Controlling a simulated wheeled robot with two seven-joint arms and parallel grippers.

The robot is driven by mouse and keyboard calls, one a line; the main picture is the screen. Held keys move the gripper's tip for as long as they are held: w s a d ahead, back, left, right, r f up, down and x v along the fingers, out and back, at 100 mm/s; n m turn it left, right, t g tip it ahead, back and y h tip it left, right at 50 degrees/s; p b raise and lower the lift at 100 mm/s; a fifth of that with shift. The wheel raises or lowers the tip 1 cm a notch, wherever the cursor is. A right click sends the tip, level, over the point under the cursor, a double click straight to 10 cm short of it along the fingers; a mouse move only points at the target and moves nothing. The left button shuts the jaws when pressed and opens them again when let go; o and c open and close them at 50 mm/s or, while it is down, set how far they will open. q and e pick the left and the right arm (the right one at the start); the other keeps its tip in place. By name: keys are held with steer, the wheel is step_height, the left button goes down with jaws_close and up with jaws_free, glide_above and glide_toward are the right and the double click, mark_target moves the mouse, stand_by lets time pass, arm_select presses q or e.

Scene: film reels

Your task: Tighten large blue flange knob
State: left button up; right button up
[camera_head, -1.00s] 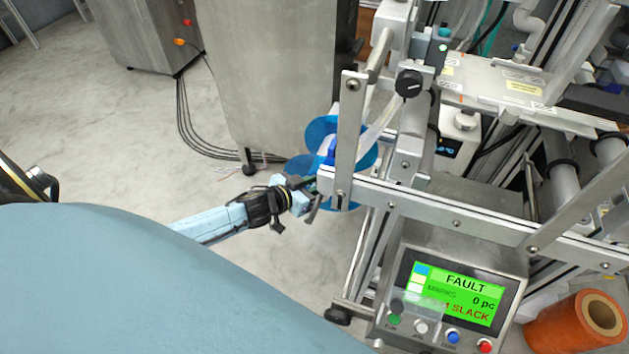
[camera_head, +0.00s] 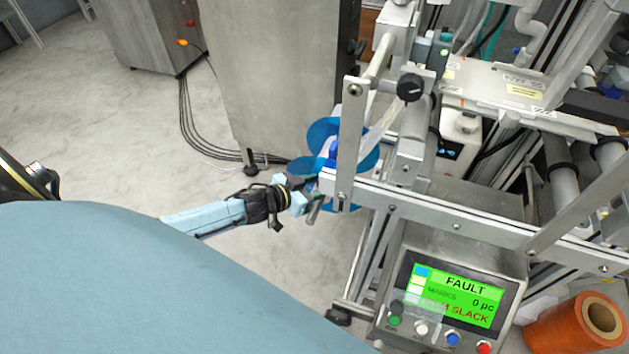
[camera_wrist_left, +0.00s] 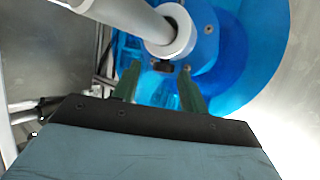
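The blue flange assembly shows in the head view as translucent blue discs (camera_head: 322,132), with a darker blue part (camera_head: 333,150) near the centre, partly hidden by the machine's upright bar. In the left wrist view a large blue disc (camera_wrist_left: 262,50) and a solid blue hub (camera_wrist_left: 206,32) lie ahead of the fingers. My left gripper (camera_head: 312,186) reaches the near side of the discs. In its wrist view, its two green fingers (camera_wrist_left: 160,78) stand apart with blue material between and behind them. I cannot tell whether they touch it. My right gripper is not in view.
A grey rod with a round end (camera_wrist_left: 168,38) crosses just above the fingers. The machine frame's metal rail (camera_head: 450,222) is right of the gripper. A control panel (camera_head: 455,295) reads FAULT. Floor left of the arm is clear.

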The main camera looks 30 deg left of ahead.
arm_select(q)
steer(key=shift+w+a+r, duration=0.1)
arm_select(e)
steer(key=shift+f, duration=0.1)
